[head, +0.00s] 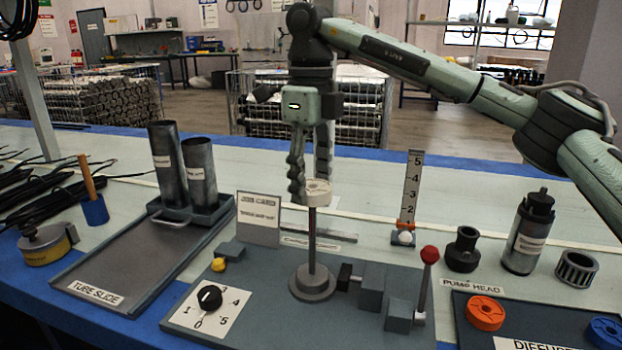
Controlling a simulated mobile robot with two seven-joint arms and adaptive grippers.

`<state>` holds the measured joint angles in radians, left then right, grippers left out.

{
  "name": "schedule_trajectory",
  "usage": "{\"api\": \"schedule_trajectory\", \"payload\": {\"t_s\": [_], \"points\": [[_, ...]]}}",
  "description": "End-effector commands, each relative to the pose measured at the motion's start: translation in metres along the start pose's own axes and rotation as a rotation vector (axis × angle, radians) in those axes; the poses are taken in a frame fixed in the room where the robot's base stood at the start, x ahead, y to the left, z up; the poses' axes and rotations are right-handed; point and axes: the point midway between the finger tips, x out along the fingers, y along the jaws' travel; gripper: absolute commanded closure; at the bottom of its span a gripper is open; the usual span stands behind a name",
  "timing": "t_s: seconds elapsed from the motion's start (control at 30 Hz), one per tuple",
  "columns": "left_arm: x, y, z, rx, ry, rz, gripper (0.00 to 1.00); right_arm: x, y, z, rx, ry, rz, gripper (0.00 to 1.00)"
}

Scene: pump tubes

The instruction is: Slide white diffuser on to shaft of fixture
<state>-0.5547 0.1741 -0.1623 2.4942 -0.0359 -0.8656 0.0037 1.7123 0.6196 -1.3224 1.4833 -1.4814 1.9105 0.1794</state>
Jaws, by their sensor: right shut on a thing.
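The fixture (312,282) stands on the grey board in the middle of the table, with a round base and a thin upright shaft (312,235). The white diffuser (318,194) is a short pale ring at the shaft's top end. I cannot tell whether the shaft tip is inside its hole or just below it. My right gripper (309,188) points down from above and is shut on the diffuser, one finger at its left and the other partly hidden behind it. My left gripper is not in view.
The fixture's board holds a black numbered dial (209,297) and a red-knobbed lever (427,275). A numbered upright scale (411,190) stands behind right. Dark tubes (168,165) stand at left. The diffuser tray (540,325) at right holds an orange ring (485,313) and a blue ring (606,332).

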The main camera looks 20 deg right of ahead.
Motion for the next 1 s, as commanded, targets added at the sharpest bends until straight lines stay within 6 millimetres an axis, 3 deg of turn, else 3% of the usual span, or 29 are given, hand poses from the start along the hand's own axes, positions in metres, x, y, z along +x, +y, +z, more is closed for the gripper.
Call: {"api": "schedule_trajectory", "payload": {"t_s": [1.0], "points": [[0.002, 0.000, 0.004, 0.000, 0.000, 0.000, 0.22, 0.013, 0.000, 0.000, 0.000, 0.000, 0.000, 0.73]]}}
